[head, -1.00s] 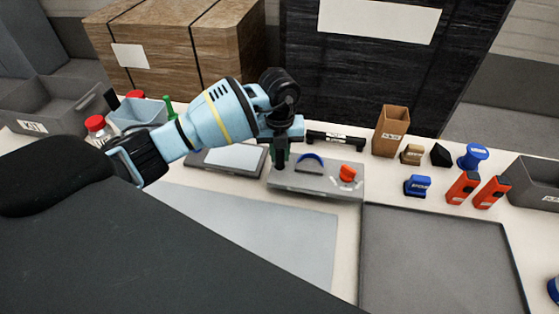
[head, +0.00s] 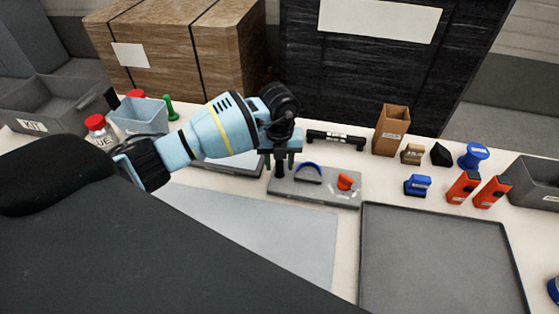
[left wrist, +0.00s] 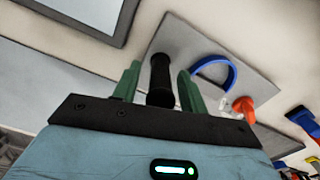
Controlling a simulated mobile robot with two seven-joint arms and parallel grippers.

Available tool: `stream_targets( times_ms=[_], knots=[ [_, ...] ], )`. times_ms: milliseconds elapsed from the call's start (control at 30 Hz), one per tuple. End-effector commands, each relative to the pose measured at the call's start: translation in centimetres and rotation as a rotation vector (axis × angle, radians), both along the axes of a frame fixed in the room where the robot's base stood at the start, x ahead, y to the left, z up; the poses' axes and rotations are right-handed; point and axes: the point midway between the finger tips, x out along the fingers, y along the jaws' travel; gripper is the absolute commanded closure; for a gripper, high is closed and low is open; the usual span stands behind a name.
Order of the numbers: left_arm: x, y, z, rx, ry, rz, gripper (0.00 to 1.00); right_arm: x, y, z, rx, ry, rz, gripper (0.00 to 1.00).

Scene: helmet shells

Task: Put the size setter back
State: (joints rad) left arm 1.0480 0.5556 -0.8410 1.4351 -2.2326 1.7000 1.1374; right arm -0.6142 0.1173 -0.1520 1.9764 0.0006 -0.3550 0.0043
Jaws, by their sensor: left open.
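The size setter (head: 318,190) is a flat grey plate with an upright black handle, a blue arch and an orange knob. It rests on the white table behind the grey panels. My left gripper (head: 279,160) is above its left end, pointing down. In the left wrist view the green fingers (left wrist: 157,82) stand apart on either side of the black handle (left wrist: 160,75), with gaps at both sides. The blue arch and orange knob also show there, on the plate (left wrist: 185,45). My right gripper is out of view.
A dark-framed panel (head: 232,163) lies left of the plate. A black bar (head: 336,138) lies behind it. Blue, brown and orange items stand to the right, near a tall brown box (head: 391,130). A large dark tray (head: 440,260) is in front at right.

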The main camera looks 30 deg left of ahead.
Motion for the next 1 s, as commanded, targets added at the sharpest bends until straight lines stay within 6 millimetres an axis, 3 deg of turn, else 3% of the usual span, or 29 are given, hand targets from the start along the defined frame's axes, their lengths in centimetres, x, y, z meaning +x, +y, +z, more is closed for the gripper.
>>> stream_targets(
  times_ms=[233, 700, 1000],
  knots=[
    [0.1, 0.0, 1.3, 0.001, -0.003, 0.000, 0.57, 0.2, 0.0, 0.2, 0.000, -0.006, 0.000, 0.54],
    [0.1, 0.0, 10.0, 0.000, -0.004, 0.000, 0.57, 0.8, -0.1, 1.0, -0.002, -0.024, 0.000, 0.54],
    [0.0, 0.0, 12.3, -0.001, -0.001, 0.000, 0.57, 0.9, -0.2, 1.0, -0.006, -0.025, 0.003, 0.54]
  ],
)
